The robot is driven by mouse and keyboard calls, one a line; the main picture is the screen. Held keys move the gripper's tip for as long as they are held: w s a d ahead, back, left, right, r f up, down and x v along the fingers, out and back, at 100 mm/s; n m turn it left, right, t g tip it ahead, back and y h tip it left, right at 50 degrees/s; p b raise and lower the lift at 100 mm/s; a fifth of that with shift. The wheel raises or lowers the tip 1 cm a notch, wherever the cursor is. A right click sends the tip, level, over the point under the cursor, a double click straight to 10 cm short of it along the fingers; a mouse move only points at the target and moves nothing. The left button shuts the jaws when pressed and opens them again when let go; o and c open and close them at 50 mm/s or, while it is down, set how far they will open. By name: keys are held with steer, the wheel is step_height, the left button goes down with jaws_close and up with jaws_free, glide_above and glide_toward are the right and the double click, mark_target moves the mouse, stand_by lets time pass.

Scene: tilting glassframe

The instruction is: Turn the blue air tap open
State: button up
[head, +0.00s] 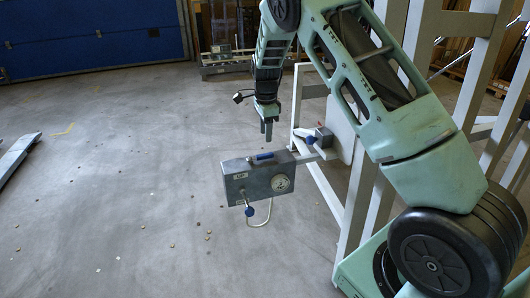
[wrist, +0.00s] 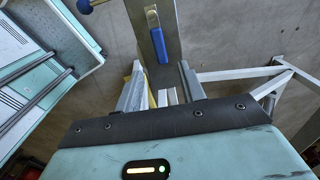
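A grey box (head: 258,180) with a round gauge (head: 280,183) hangs on the frame in the head view. A blue lever (head: 264,156) lies along its top. The same lever (wrist: 159,46) shows in the wrist view with a brass-coloured end, just beyond my fingertips. A blue knob (head: 250,211) is low on the box's front, by a looped pipe. Another blue-handled fitting (head: 309,140) sits on the bracket to the right. Which blue part is the air tap is not marked. My gripper (head: 267,139) points down above the box. In the wrist view its fingers (wrist: 165,85) are apart, with nothing held between them.
A pale upright frame (head: 345,205) stands right of the box, close to my arm. A small dark block with a red part (head: 323,137) is on the bracket.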

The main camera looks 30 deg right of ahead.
mark_target(266, 154)
step_height(266, 154, down, 8)
steer(key=shift+f+b, duration=0.2)
steer(key=shift+b, duration=0.1)
jaws_close()
